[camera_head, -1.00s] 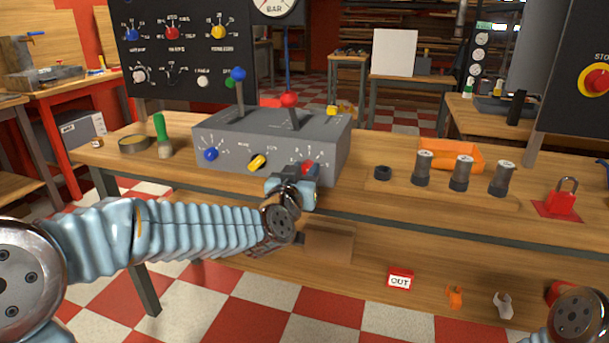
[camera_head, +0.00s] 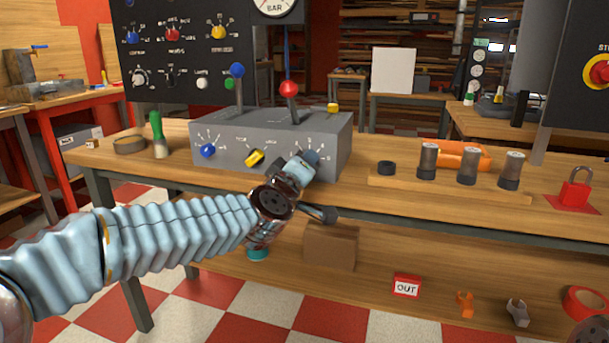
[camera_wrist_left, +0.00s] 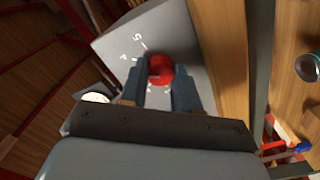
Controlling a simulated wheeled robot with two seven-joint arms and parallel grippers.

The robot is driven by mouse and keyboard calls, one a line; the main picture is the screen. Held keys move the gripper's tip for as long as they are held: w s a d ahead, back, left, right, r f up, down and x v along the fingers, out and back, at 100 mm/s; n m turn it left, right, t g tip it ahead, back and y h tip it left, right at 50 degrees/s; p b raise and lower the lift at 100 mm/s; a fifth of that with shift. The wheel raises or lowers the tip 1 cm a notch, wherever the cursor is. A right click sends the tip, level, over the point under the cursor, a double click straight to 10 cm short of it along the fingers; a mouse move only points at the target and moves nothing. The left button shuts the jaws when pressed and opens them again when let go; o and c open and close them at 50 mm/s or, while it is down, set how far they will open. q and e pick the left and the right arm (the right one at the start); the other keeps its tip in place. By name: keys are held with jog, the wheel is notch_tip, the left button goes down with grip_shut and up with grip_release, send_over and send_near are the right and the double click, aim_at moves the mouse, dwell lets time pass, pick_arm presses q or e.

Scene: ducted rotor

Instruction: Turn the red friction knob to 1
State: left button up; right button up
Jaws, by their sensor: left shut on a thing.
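The grey control box (camera_head: 225,151) stands on the wooden bench. Its front carries a blue knob (camera_head: 207,150), a yellow knob (camera_head: 255,157) and, at the right, the red friction knob, hidden behind my left gripper (camera_head: 308,160) in the head view. In the left wrist view the red knob (camera_wrist_left: 160,69) sits between the two blue-grey fingers of my left gripper (camera_wrist_left: 160,74), which are shut on its sides. White scale marks show around the knob, but its pointer setting cannot be read. My right gripper is out of view; only a bit of my right arm shows at the lower right.
Levers with a blue ball (camera_head: 237,70) and a red ball (camera_head: 289,88) rise from the box top. Right of it are a wooden strip with dark cylinders (camera_head: 467,166), an orange tray (camera_head: 462,153) and a red padlock (camera_head: 575,190). Bench front between is clear.

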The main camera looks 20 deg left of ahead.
pick_arm(q)
jog(key=shift+f+n+b, duration=0.2)
jog(key=shift+n+b, duration=4.7)
jog(key=shift+n, duration=5.5)
jog(key=o, duration=1.1)
jog(key=shift+r, duration=0.1)
jog(key=shift+c, duration=0.2)
